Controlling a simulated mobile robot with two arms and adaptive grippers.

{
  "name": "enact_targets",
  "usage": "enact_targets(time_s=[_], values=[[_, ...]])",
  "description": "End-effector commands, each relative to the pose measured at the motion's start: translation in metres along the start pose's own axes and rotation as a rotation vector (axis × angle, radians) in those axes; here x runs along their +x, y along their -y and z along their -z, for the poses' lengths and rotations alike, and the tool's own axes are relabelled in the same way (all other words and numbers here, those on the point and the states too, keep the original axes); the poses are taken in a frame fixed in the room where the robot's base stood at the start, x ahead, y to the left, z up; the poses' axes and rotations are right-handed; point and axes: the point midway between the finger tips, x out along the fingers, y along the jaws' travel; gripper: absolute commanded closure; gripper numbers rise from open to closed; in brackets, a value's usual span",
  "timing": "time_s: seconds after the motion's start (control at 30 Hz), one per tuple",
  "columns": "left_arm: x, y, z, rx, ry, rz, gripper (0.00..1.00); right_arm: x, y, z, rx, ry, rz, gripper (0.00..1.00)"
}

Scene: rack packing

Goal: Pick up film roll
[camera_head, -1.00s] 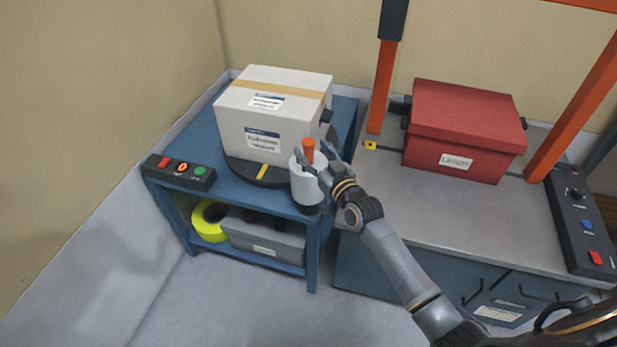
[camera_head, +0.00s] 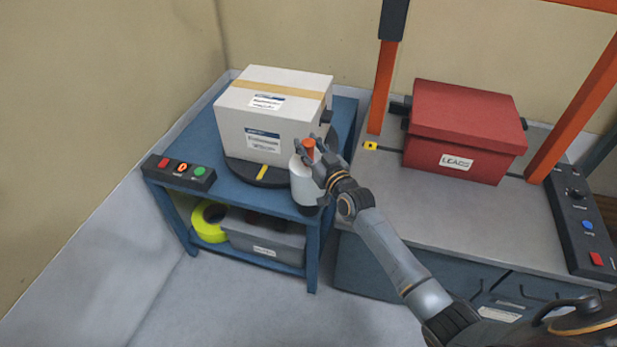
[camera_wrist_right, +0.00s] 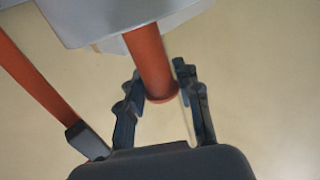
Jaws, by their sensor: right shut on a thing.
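The film roll is a white cylinder (camera_head: 303,184) with an orange handle on top, upright at the front right corner of the blue table. My right gripper (camera_head: 312,150) is at its top and is shut on the orange handle. In the right wrist view the two fingers lie on either side of the orange handle (camera_wrist_right: 150,60), with its end flange between them. Whether the roll's base touches the dark stand below it cannot be told. My left gripper is not in view.
A white taped box (camera_head: 272,110) sits on a dark turntable on the blue table (camera_head: 190,140). A button panel (camera_head: 179,172) is at the table's left edge. A red lidded box (camera_head: 465,130) stands on the grey counter between orange posts. Yellow tape (camera_head: 207,222) lies on the lower shelf.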

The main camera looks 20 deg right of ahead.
Motion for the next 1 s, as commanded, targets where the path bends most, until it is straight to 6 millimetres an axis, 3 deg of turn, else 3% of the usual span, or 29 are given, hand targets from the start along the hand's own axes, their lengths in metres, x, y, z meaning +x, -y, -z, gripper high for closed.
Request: enact_targets(time_s=[0.27, 0.6, 1.0], values=[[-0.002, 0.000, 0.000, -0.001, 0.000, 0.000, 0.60, 0.001, 0.000, 0.011, 0.001, -0.007, 0.000, 1.00], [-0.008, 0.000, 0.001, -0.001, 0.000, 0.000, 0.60, 0.001, 0.000, 0.072, 0.001, -0.012, -0.001, 1.00], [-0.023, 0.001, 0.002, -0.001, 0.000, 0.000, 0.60, 0.000, 0.000, 0.118, 0.000, -0.007, -0.001, 1.00]])
